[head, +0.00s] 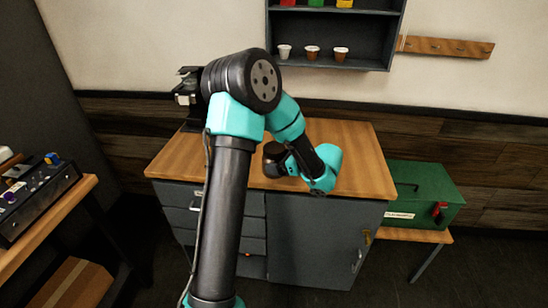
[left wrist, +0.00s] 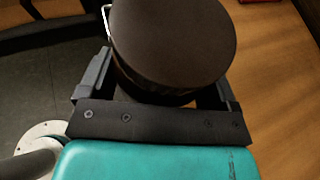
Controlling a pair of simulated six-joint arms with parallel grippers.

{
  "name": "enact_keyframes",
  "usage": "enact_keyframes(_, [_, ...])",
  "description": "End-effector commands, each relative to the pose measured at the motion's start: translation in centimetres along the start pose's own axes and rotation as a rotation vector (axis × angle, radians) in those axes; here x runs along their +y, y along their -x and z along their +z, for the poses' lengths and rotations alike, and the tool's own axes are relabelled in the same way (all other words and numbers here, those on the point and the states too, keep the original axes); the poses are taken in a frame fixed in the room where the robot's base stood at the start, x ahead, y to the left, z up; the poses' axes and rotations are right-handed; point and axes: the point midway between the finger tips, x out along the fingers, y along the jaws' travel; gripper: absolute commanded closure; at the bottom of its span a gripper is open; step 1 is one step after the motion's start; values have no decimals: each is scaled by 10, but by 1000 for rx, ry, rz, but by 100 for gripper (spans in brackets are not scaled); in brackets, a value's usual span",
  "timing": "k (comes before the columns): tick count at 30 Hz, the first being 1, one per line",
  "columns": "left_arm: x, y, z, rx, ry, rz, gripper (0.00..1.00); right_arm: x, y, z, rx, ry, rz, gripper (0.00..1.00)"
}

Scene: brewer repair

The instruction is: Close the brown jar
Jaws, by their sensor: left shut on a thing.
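A dark brown round thing with a flat top, the brown jar or its lid (left wrist: 172,40), fills the upper middle of the left wrist view. It also shows on the wooden counter top in the head view (head: 273,158). My left gripper (head: 289,164) is shut on it, with one finger on each side in the left wrist view. The side below the flat top is dark and partly hidden by my gripper. I cannot tell whether a separate lid sits on a jar. My right gripper is not in view.
The cabinet (head: 310,235) has a clear wooden top to the right. A green box (head: 425,190) stands on a low bench at right. A wall shelf (head: 330,62) holds several small cups. A dark panel with knobs (head: 35,200) stands at left. A black machine (head: 188,92) is partly hidden behind my arm.

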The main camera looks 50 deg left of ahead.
Motion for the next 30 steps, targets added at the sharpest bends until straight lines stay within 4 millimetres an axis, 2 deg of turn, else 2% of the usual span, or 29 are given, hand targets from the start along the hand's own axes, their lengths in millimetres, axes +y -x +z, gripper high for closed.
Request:
enact_keyframes(5, [-4, -2, 1, -1, 2, -1, 82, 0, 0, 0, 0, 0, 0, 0])
enact_keyframes(8, [-14, -8, 2, -1, 2, 1, 82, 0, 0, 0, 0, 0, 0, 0])
enact_keyframes(27, [-121, -70, 15, -1, 3, -1, 82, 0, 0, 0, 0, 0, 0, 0])
enact_keyframes(30, [-132, -77, 17, -1, 2, -1, 82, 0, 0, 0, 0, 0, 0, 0])
